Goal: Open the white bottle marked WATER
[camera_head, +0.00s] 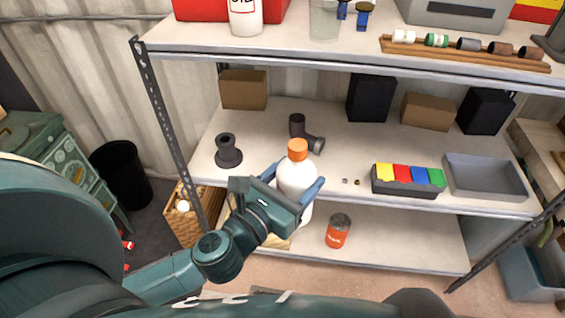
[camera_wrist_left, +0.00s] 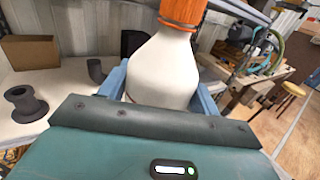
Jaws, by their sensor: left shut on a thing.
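A white bottle (camera_head: 296,179) with an orange cap (camera_head: 297,149) stands upright in front of the middle shelf's front edge. The cap sits on the bottle's neck. In the left wrist view the white bottle (camera_wrist_left: 165,72) fills the middle, with its orange cap (camera_wrist_left: 183,11) at the top edge. My left gripper (camera_head: 293,188) is shut on the bottle's body, with blue fingers on both sides of it. No WATER marking shows on the side I see. My right gripper is not in view.
The middle shelf (camera_head: 260,128) holds a black spool-shaped part (camera_head: 228,152), a dark pipe elbow (camera_head: 306,134), a bin of coloured blocks (camera_head: 406,181) and a grey tray (camera_head: 485,178). An orange can (camera_head: 338,231) stands on the lower shelf. A metal post (camera_head: 163,115) rises at left.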

